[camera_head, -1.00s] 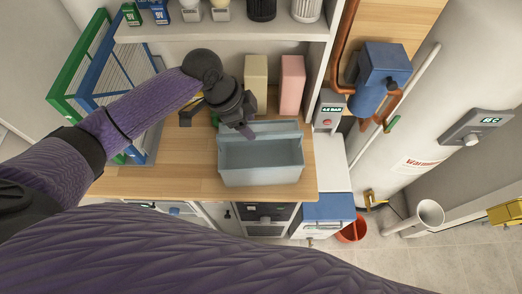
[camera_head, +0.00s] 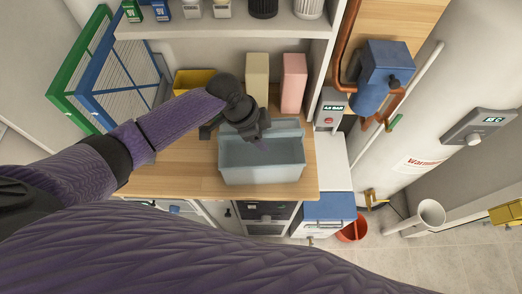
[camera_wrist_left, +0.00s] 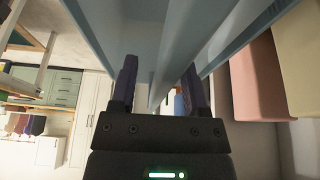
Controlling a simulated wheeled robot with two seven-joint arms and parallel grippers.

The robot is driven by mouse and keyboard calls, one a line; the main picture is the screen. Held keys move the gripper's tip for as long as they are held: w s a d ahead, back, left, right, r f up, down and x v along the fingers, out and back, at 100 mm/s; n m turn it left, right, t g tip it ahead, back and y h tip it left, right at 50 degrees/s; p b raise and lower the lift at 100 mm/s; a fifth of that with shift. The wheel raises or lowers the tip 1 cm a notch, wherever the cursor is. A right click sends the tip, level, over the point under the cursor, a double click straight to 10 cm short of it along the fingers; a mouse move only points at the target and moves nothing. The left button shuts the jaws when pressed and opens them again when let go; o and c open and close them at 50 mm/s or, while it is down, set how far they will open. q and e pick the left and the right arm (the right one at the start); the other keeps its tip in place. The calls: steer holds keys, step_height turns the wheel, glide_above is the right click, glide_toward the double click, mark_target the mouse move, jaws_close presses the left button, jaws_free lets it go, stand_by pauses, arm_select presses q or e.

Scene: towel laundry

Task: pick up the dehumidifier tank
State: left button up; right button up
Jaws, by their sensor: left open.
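The dehumidifier tank appears to be the open grey-blue bin (camera_head: 262,174) on the wooden counter. My left gripper (camera_head: 262,143) is over the tank's back part, near its rear rim, with the jaws open. In the left wrist view, the two dark fingers (camera_wrist_left: 160,75) stand apart, with a long pale-blue edge of the tank (camera_wrist_left: 180,40) running between and beyond them. I cannot tell whether the fingers touch it. The gripper and wrist hide part of the tank's rear left corner. My right gripper is not in view.
A cream box (camera_head: 257,75) and a pink box (camera_head: 293,82) stand just behind the tank. A yellow bin (camera_head: 190,80) and green and blue racks (camera_head: 110,75) are to the left. A shelf (camera_head: 220,29) overhangs the back. Bare counter (camera_head: 180,175) lies left of the tank.

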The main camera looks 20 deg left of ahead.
arm_select(q)
jaws_close()
stand_by(0.3)
stand_by(1.2)
